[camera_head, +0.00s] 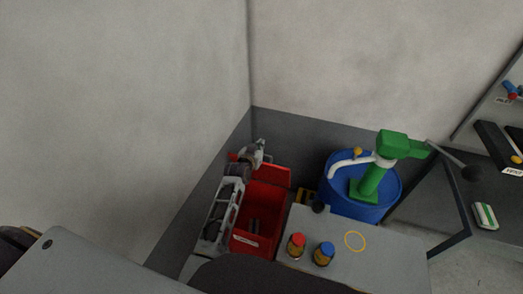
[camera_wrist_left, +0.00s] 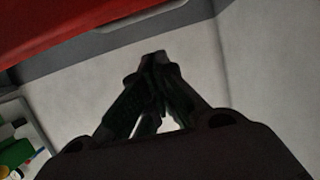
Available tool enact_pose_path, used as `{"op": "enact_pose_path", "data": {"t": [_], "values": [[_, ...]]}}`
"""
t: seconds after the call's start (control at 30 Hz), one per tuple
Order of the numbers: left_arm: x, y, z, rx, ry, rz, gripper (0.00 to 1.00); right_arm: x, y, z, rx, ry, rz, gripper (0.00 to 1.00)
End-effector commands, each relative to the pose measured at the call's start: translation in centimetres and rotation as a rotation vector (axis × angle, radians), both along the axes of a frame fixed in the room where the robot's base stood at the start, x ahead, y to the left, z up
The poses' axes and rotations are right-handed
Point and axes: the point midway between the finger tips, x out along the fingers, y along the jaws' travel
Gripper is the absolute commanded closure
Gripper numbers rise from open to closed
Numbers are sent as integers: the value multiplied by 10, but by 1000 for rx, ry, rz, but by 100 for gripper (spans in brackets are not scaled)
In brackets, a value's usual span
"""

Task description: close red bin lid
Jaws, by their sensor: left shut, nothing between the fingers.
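The red bin (camera_head: 267,207) stands open on the floor in the corner, with a few small dark items inside. Its red lid (camera_head: 276,177) is raised at the far side of the bin. My left arm reaches along the bin's left side. My left gripper (camera_head: 258,147) is at the lid's upper left edge, partly in front of it; I cannot tell whether they touch. In the left wrist view the gripper's fingers (camera_wrist_left: 158,58) are together and empty. A red surface, likely the lid (camera_wrist_left: 60,25), fills the upper left there. My right gripper is not in view.
A grey table (camera_head: 390,256) right of the bin holds a red-capped jar (camera_head: 296,246), a blue-capped jar (camera_head: 324,254) and a yellow ring (camera_head: 355,232). A blue barrel (camera_head: 345,204) with a green pump (camera_head: 372,180) stands behind. Walls (camera_head: 130,120) close in left and behind.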

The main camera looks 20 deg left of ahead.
Motion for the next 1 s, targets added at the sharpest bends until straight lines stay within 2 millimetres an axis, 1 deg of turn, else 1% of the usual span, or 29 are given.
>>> {"op": "enact_pose_path", "data": {"t": [0.1, 0.4, 0.7, 0.87, 1.0], "values": [[10, -1, -2, 0, -1, 0, 100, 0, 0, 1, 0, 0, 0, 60], [31, -2, -9, -1, -1, -1, 100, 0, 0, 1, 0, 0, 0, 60], [48, -2, -15, 0, 0, 0, 100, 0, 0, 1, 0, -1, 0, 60], [54, -2, -18, 1, -1, 0, 100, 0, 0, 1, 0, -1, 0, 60], [48, -2, -22, 1, 1, 0, 100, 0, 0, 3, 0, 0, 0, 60]]}}
